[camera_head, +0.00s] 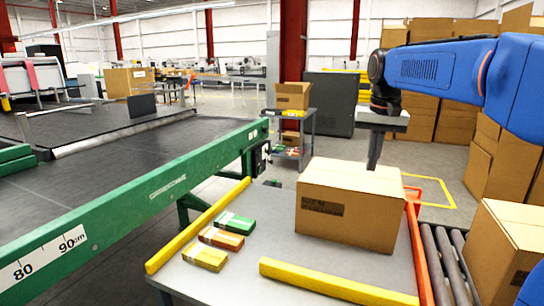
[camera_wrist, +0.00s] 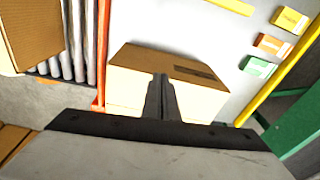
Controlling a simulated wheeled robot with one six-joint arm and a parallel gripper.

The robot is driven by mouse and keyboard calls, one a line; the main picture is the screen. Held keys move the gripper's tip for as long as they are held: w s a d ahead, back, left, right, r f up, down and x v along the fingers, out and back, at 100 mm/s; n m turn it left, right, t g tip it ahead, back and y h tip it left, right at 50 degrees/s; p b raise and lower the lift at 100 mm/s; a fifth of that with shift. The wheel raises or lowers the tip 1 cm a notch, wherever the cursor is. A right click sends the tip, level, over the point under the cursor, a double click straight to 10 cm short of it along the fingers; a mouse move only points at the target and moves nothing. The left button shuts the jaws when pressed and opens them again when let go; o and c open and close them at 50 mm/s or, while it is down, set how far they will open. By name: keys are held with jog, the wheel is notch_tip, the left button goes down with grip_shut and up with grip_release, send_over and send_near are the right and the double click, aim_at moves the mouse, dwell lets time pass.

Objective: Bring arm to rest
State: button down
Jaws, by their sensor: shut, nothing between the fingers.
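My blue arm (camera_head: 430,68) reaches in from the right in the head view. My gripper (camera_head: 374,165) points down at its end, just behind a closed cardboard box (camera_head: 350,205) on the grey table. In the wrist view my gripper (camera_wrist: 161,80) is shut and empty, its fingers together in front of the box (camera_wrist: 140,75). I cannot tell whether the fingers touch the box. The fingertips are partly hidden behind the box in the head view.
Green, orange and yellow small cartons (camera_head: 222,238) lie on the table's left. Yellow bars (camera_head: 335,283) edge the table. An orange rail (camera_head: 415,240) and a roller conveyor (camera_head: 445,260) with another box (camera_head: 510,245) stand right. A green-framed conveyor (camera_head: 150,195) runs left.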

jog(key=s+f+n+t, duration=0.1)
jog(key=s+f, duration=0.5)
jog(key=s, duration=0.4)
jog(key=s+f+n+t, duration=0.1)
jog(key=s+f, duration=0.6)
jog(key=s, duration=0.4)
jog(key=s+f+n+t, duration=0.1)
jog(key=s+f, duration=0.6)
jog(key=s, duration=0.3)
jog(key=shift+s+d, duration=0.2)
jog(key=shift+s, duration=0.1)
jog(key=shift+f, duration=0.1)
